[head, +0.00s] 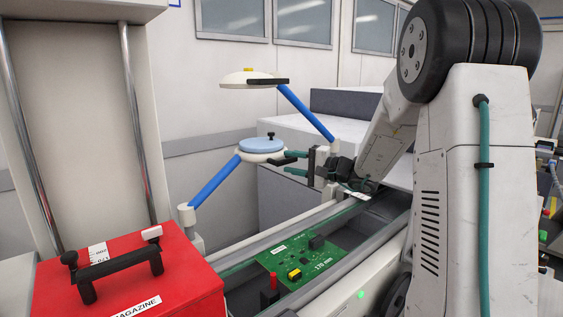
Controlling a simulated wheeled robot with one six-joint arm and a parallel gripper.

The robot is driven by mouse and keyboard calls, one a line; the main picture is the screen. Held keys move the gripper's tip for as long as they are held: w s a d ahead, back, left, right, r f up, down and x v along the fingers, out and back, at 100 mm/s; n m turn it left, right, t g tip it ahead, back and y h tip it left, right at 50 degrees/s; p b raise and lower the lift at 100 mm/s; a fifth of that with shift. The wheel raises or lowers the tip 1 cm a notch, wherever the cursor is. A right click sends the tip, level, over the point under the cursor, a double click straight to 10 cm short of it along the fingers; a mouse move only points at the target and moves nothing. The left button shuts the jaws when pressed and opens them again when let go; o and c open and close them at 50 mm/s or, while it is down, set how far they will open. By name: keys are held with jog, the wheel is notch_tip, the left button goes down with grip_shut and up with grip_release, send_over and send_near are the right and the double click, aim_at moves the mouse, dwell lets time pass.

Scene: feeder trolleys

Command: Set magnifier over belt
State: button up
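The magnifier (262,146), a round pale-blue lens in a cream rim with a black knob on top, is held on a blue arm (214,181) from a post at the left of the belt. A short black handle (284,161) sticks out from its rim toward my gripper (289,163). My gripper's two teal fingers are apart, just right of the rim, with the handle's end at or between them; contact cannot be told. The belt (347,262) runs between pale rails and carries a green circuit board (300,258) marked 170 mm.
A cream lamp-like head (250,82) with a black handle hangs on another blue arm above the magnifier. A red magazine box (130,275) stands at the front left, beside a frame with metal rods. Grey and white blocks (300,140) stand behind.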

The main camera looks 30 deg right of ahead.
jog(key=shift+x, duration=1.95)
grip_shut()
jog(key=shift+s, duration=0.1)
